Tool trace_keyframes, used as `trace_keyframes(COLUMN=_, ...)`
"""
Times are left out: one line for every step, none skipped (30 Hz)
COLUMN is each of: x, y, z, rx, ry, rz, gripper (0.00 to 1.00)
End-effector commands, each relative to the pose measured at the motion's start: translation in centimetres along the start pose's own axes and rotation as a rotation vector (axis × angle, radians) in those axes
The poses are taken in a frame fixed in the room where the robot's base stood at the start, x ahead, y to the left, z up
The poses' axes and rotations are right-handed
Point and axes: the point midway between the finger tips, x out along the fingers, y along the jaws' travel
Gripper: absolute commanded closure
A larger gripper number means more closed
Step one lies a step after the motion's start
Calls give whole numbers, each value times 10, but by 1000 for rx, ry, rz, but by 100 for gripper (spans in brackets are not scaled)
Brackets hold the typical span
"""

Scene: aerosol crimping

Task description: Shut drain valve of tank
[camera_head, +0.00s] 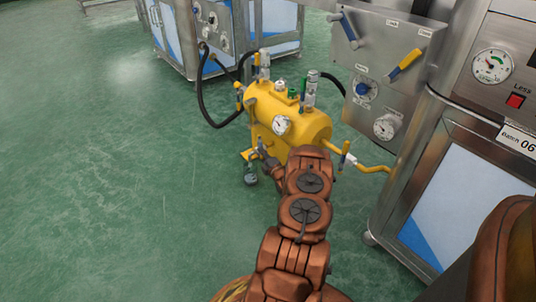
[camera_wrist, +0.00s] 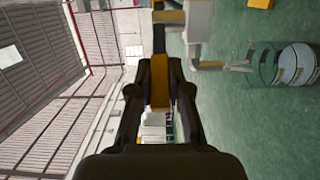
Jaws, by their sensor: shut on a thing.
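The yellow tank (camera_head: 303,125) with a round gauge stands on the floor, in the middle of the head view. Its drain valve (camera_head: 250,154) sits low at the left end, above a small container (camera_head: 251,176). My gripper (camera_head: 266,159) reaches this valve from the right, and my arm covers part of the tank's lower side. In the wrist view, my gripper (camera_wrist: 160,72) is shut on the yellow valve handle (camera_wrist: 159,90), which lies lengthwise between the fingers. A clear glass-like vessel (camera_wrist: 265,65) shows to the right there. The handle's exact angle to the pipe is hard to tell.
A steel panel (camera_head: 362,75) with levers and a gauge stands behind the tank at right. A steel cabinet (camera_head: 430,215) stands close at right. Another machine (camera_head: 270,25) is at the back. Black hoses (camera_head: 203,100) run to the tank. The green floor at left is clear.

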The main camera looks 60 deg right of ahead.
Motion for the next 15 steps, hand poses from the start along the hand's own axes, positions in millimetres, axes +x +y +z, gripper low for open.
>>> trace_keyframes(x=0, y=0, z=3, rx=0, ry=-2, rz=-1, gripper=100)
trace_keyframes(x=0, y=-1, z=2, rx=0, ry=2, rz=-1, gripper=100)
trace_keyframes(x=1, y=-1, z=1, rx=0, ry=6, rz=-1, gripper=100)
trace_keyframes(x=1, y=0, z=1, rx=0, ry=8, rz=-1, gripper=100)
trace_keyframes(x=1, y=0, z=0, rx=0, ry=9, rz=-1, gripper=100)
trace_keyframes(x=1, y=0, z=0, rx=-1, ry=10, rz=-1, gripper=100)
trace_keyframes(x=1, y=0, z=0, rx=0, ry=10, rz=-1, gripper=100)
trace_keyframes(x=1, y=0, z=0, rx=-1, ry=10, rz=-1, gripper=100)
trace_keyframes(x=1, y=0, z=0, rx=-1, ry=10, rz=-1, gripper=100)
trace_keyframes(x=1, y=0, z=0, rx=0, ry=10, rz=-1, gripper=100)
trace_keyframes(x=1, y=0, z=0, rx=-1, ry=10, rz=-1, gripper=100)
trace_keyframes(x=1, y=0, z=0, rx=-1, ry=10, rz=-1, gripper=100)
trace_keyframes(x=1, y=0, z=0, rx=-1, ry=10, rz=-1, gripper=100)
trace_keyframes(x=1, y=0, z=0, rx=-1, ry=9, rz=-1, gripper=100)
trace_keyframes(x=1, y=0, z=1, rx=-1, ry=9, rz=-1, gripper=82)
